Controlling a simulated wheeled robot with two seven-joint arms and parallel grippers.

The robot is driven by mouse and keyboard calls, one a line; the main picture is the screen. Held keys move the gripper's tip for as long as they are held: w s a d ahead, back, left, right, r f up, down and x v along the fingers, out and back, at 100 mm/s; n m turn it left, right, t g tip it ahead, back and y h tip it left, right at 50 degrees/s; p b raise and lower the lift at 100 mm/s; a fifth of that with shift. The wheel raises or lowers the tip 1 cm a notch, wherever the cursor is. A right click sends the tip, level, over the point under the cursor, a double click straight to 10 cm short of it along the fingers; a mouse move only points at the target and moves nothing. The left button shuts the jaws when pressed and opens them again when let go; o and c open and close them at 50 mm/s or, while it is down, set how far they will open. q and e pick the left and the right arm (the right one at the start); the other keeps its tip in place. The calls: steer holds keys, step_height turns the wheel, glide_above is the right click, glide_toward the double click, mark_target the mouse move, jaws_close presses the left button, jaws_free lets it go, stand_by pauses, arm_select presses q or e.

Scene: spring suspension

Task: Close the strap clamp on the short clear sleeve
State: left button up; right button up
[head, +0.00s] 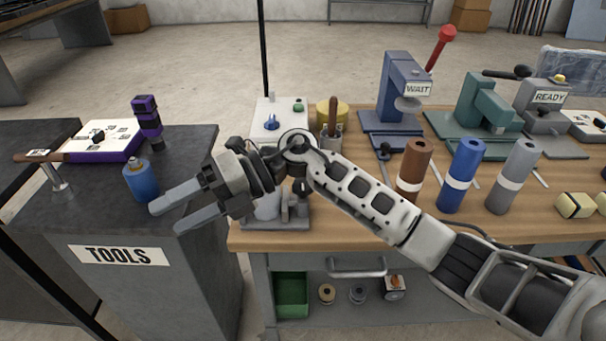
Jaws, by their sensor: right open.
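My right gripper (165,218) is open and empty. It points left over the gap between the bench and the dark tool cabinet, its fingertips in front of the cabinet top. A grey fixture (292,222) with a pale rounded part stands at the bench's front left corner, partly hidden behind my right gripper and forearm. I cannot tell whether that pale part is the short clear sleeve, and I cannot make out a strap clamp. My left gripper is not in view.
A blue bottle (141,182) stands on the tool cabinet (185,160) close to my right fingers. Brown (414,165), blue (462,170) and grey (516,172) cylinders stand on the bench. Blue WAIT (397,80) and green (478,105) presses stand behind them.

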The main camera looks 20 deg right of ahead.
steer(key=w+d+n+t+h, duration=0.1)
steer(key=w+d+n+h, duration=0.1)
steer(key=w+d+h, duration=0.5)
step_height(320, 180, up, 7)
steer(key=m+t+h, duration=0.2)
steer(key=h, duration=0.6)
glide_above(300, 187)
steer(key=d, duration=0.1)
steer(key=f+p, duration=0.1)
steer(key=f, duration=0.9)
steer(key=w+f+p, duration=0.1)
steer(key=f, duration=0.4)
steer(key=shift+f+p, duration=0.1)
steer(key=shift+p, duration=0.2)
steer(key=shift+c, duration=0.3)
steer(key=c, duration=0.9)
